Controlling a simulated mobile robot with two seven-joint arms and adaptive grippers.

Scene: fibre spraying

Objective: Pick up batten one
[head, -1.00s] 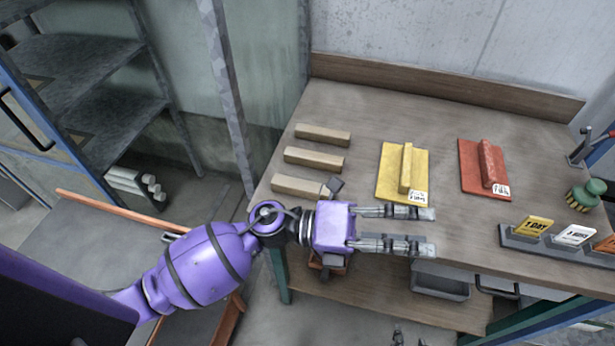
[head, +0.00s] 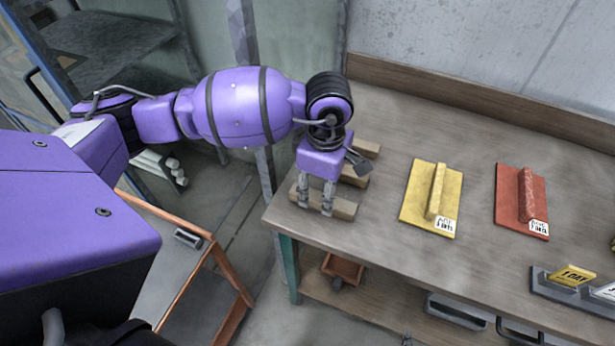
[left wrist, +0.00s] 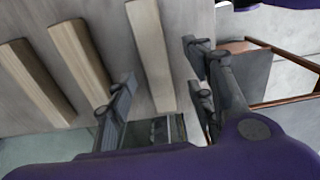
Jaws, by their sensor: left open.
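Three pale wooden battens lie side by side on the table's left part; I see no numbers on them, so I cannot tell by mark which is batten one. The near batten (head: 345,209) lies below my left gripper (head: 314,207), which points down with its fingers open. In the left wrist view the near batten (left wrist: 150,50) shows between the two separated fingers (left wrist: 160,65); I cannot tell whether they touch it. The middle batten (head: 355,179) and far batten (head: 367,149) are partly hidden by my gripper and wrist. My right gripper is not in view.
A yellow float (head: 420,205) and a red float (head: 510,205) rest on the table (head: 400,270), right of the battens. A grey card holder (head: 560,292) is at lower right. A wooden ledge (head: 430,90) runs along the back. Bare tabletop lies between battens and floats.

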